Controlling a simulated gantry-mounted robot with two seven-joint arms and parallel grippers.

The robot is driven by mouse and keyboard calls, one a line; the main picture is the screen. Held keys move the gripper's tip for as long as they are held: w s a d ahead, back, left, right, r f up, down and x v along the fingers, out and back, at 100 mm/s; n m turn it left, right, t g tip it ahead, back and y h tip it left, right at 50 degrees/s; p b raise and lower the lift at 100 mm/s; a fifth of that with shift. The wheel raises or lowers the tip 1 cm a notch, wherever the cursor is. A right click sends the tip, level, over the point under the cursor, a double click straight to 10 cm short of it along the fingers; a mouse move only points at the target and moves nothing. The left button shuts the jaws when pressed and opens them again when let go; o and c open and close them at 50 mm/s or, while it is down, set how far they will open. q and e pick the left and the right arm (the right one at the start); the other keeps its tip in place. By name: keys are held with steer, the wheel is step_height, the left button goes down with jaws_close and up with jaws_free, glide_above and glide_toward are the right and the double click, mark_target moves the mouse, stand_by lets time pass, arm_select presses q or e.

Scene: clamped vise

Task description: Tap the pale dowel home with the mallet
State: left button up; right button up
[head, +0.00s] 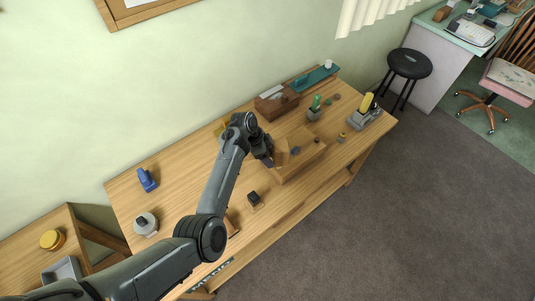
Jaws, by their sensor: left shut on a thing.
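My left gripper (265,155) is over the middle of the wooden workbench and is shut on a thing. A tan block shape (281,152) right beside its fingers looks like the head of the mallet; its handle is mostly hidden by the gripper. A grey vise (364,120) stands near the bench's right end, with a yellow upright piece (367,101) in or on it. I cannot tell which piece is the pale dowel; a small whitish piece (328,64) stands at the teal tray. My right gripper is out of view.
A low wooden board (303,162) lies on the bench beside the gripper. Behind it are a brown box (275,104), a teal tray (312,77) and a green-topped grey block (314,112). A blue object (147,180) stands on the left. A black stool (409,64) is beyond the right end.

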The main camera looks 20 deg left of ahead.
arm_select(q)
steer(key=shift+r, duration=0.15)
step_height(320, 180, down, 5)
steer(key=b, duration=0.3)
steer(key=shift+c, duration=0.7)
steer(key=shift+r+p, duration=0.2)
steer(key=shift+p, duration=0.1)
jaws_close()
step_height(320, 180, up, 4)
steer(key=p, duration=0.4)
steer(key=shift+f, duration=0.1)
steer(key=shift+f, duration=0.1)
